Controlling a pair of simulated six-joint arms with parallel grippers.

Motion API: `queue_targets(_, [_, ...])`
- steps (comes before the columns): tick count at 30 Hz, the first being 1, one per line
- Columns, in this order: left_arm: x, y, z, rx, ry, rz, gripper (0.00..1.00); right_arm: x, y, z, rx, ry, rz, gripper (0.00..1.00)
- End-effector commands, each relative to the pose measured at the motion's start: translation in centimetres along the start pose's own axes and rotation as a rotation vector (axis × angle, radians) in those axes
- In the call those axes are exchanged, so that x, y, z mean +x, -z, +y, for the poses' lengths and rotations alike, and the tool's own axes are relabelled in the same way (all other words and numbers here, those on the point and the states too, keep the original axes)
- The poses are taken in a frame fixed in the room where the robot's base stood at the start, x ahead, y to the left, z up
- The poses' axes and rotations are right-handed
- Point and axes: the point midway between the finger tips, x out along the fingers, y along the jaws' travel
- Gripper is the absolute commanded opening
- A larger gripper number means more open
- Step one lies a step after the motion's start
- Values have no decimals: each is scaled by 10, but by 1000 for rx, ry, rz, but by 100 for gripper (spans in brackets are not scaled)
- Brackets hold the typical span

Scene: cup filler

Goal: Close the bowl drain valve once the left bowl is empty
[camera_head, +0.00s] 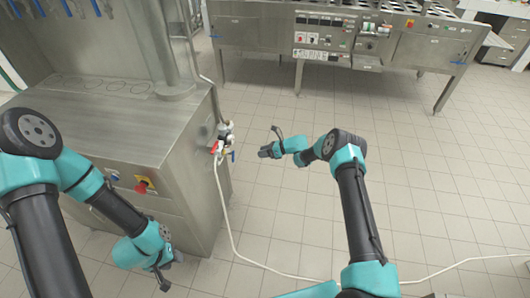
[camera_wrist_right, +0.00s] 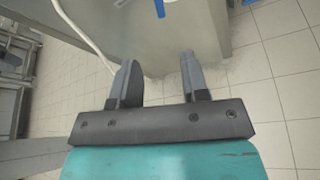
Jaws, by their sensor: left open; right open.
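On the right side of the steel machine, a cluster of valves shows a red handle (camera_head: 215,147) and a blue handle (camera_head: 232,155). I cannot tell which is the bowl drain valve. The blue handle (camera_wrist_right: 160,8) is also at the top edge of the right wrist view, beyond the fingers. My right gripper (camera_head: 266,152) is open and empty, to the right of the valves and apart from them; its two fingers (camera_wrist_right: 158,68) show in the wrist view. My left gripper (camera_head: 170,277) is low, in front of the machine, open and empty. No bowl is clearly visible.
The steel machine (camera_head: 120,125) has a red emergency button (camera_head: 141,187) on its front. A white hose (camera_head: 232,238) runs down from the valves across the tiled floor. A long steel counter (camera_head: 340,40) with switches stands at the back.

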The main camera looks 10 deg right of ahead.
Motion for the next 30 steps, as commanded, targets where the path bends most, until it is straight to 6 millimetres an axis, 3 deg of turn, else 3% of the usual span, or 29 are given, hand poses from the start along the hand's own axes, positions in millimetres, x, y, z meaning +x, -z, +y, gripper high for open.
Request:
queue_targets(21, [0,0,0,0,0,0,42,-10,3,0,1,2,-1,42])
queue_targets(30, [0,0,0,0,0,0,42,12,4,0,1,1,0,42])
